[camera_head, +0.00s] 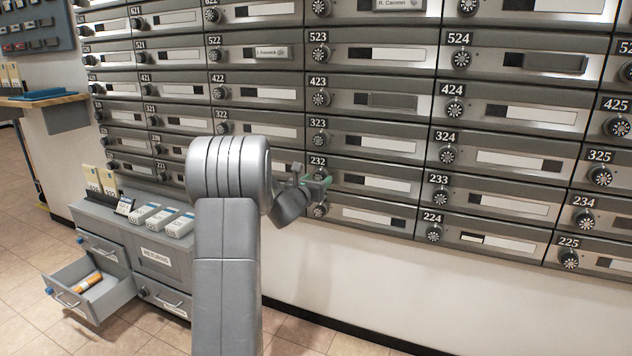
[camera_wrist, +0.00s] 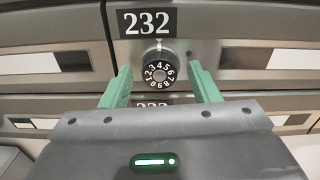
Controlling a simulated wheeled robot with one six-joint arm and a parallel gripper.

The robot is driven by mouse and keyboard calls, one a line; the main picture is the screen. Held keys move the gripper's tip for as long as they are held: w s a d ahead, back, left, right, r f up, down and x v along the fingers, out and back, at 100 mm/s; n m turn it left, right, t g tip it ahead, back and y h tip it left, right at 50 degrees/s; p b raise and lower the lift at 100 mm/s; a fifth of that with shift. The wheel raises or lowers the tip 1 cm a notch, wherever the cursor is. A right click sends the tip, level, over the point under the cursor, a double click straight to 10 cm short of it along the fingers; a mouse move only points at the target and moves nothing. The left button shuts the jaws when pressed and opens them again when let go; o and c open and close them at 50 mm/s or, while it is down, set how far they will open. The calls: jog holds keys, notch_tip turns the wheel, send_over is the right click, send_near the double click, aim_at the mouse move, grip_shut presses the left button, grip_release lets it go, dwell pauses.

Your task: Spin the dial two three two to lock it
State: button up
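The black dial with white digits under the 232 plate shows in the wrist view (camera_wrist: 158,74). A digit near 4 appears at its top, though the exact setting is hard to tell. My gripper (camera_wrist: 160,70) has two green fingers spread wide, one on each side of the dial in the picture, with a gap on both sides. I cannot tell whether the tips reach as deep as the dial. In the head view my gripper (camera_head: 318,184) is close to the 232 door, and hides that dial. The 232 plate (camera_head: 317,161) shows just above it.
Rows of grey mailbox doors with similar dials surround it, such as the 323 dial (camera_head: 319,139) above and the 233 dial (camera_head: 440,197) to the right. At lower left stands a grey returns cabinet (camera_head: 155,240) with an open drawer (camera_head: 110,296). The wall below the mailboxes is bare.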

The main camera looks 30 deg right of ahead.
jog(key=p+v, duration=0.1)
jog(key=v, duration=1.2)
jog(key=shift+s+a, duration=0.25)
jog(key=shift+s, duration=0.05)
jog(key=b+x, duration=0.1)
jog(key=x, duration=1.2)
jog(key=shift+w+d, duration=0.25)
jog(key=shift+w, duration=0.1)
jog(key=shift+s, duration=0.1)
